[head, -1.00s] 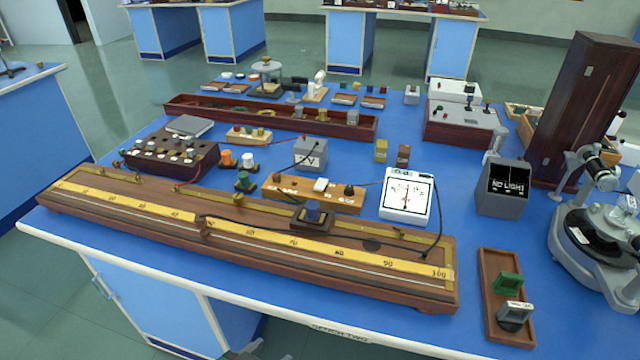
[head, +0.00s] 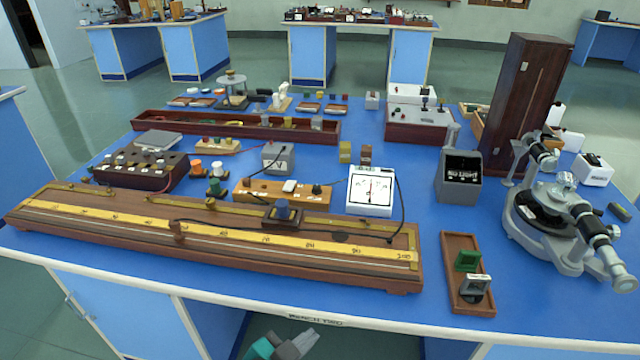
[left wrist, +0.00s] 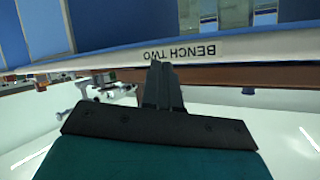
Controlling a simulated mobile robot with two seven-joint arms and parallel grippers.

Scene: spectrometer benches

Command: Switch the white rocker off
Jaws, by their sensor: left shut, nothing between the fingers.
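A small white block that looks like the white rocker (head: 290,186) sits on a wooden strip board (head: 258,194) in the middle of the blue bench, behind the long metre-scale board. Its on or off tilt is too small to tell. My left gripper (head: 306,342) shows at the bottom edge of the head view, below the bench's front edge and well short of the rocker. In the left wrist view its fingers (left wrist: 162,85) are together and empty, with the bench edge and its "BENCH TWO" label (left wrist: 208,50) close behind. My right gripper is in neither view.
The long metre-scale board (head: 220,250) lies along the front edge. A white dial meter (head: 371,190) stands right of the strip board, with a dark lead. A "NO LIGHT" box (head: 460,178), wooden tray (head: 467,270) and spectrometer (head: 560,215) stand right. Bare bench lies between.

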